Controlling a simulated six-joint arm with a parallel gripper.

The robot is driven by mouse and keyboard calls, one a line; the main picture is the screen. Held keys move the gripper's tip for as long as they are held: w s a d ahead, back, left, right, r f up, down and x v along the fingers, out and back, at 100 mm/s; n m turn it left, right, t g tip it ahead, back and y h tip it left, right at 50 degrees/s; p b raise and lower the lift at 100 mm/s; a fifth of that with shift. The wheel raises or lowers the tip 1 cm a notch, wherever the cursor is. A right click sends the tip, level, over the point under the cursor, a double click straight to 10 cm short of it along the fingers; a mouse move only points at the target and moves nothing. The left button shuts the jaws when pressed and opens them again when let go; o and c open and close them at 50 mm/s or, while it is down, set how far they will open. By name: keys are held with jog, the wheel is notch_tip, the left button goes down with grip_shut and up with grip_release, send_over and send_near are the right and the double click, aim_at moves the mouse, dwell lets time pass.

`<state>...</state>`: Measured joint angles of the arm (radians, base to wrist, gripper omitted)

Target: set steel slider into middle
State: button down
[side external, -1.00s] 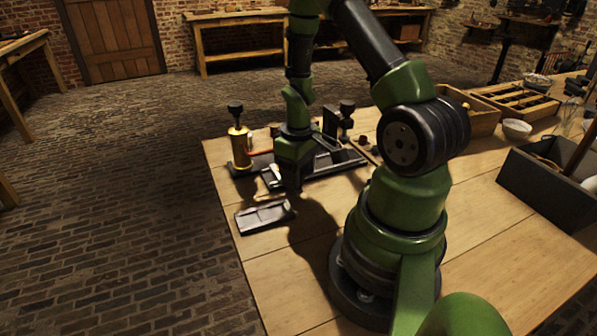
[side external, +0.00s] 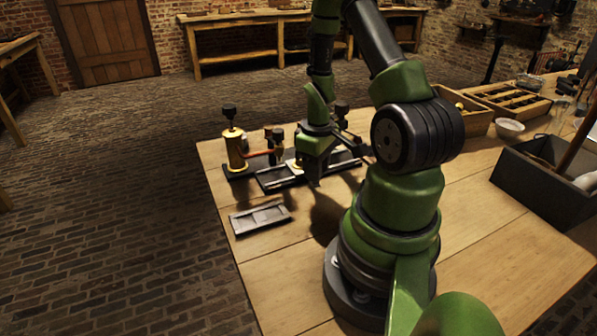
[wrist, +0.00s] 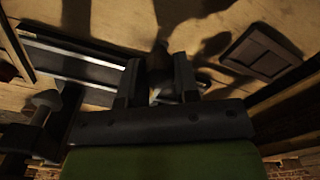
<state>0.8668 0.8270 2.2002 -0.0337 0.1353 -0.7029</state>
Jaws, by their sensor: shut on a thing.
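My gripper (side external: 313,182) is at the near side of a long black track (side external: 270,181), around its middle. In the wrist view, its two fingers (wrist: 158,86) are shut on a dark, partly hidden piece with pale metal at its lower part, which I take for the steel slider (wrist: 160,96). In the side view, a pale metal bit (side external: 292,166) shows just left of the gripper. The track also shows in the wrist view as dark strips with bright edges (wrist: 75,67). The fingers and wrist hide whether the slider touches the track.
A brass cylinder with a black knob (side external: 235,150) stands behind the track's left end. A shallow grey tray (side external: 243,222) lies on the table in front. A dark open box (side external: 535,193), a white bowl (side external: 509,130) and a wooden tray (side external: 540,104) are at right.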

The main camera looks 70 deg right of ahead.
jog(key=shift+s+d, duration=0.85)
jog(key=shift+d, duration=0.05)
jog(key=c, duration=0.8)
grip_release()
jog(key=shift+c, duration=0.2)
notch_tip(320, 180, up, 10)
